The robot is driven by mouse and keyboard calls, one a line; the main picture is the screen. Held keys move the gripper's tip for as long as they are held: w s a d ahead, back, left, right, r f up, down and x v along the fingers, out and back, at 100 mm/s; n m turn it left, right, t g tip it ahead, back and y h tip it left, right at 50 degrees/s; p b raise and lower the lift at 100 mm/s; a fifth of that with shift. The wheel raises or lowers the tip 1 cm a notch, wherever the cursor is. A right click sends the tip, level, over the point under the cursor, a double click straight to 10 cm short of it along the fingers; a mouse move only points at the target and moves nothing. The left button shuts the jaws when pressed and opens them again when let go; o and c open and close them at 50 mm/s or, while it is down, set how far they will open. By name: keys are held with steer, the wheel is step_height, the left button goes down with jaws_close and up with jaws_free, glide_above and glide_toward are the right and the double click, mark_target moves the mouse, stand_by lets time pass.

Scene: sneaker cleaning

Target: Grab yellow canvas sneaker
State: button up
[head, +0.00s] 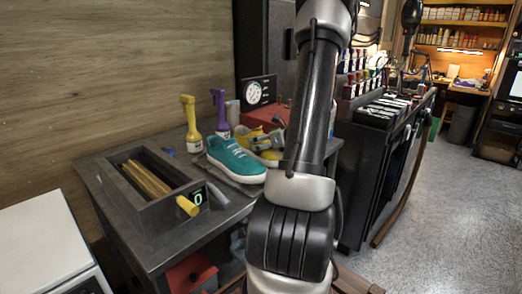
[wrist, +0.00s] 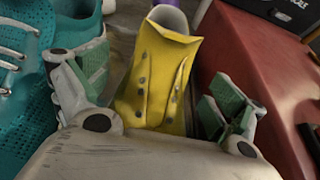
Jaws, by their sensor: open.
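The yellow canvas sneaker (wrist: 155,75) stands between the two open fingers of my gripper (wrist: 155,95) in the wrist view. Its lower front part is hidden behind the gripper body. In the head view the yellow sneaker (head: 243,132) shows in part behind a teal sneaker, next to my gripper (head: 268,141), with my arm in front on the right. The teal sneaker (head: 236,160) with white laces and sole sits on the dark workbench; in the wrist view it (wrist: 25,80) lies close beside the left finger.
A red box (wrist: 255,60) stands close to the right finger. Yellow (head: 191,125) and purple (head: 220,112) spray bottles stand behind the teal sneaker. A dark tray (head: 150,190) with wooden sticks is at the bench's left. A gauge (head: 257,92) stands at the back.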

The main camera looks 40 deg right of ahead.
steer(key=c, duration=1.3)
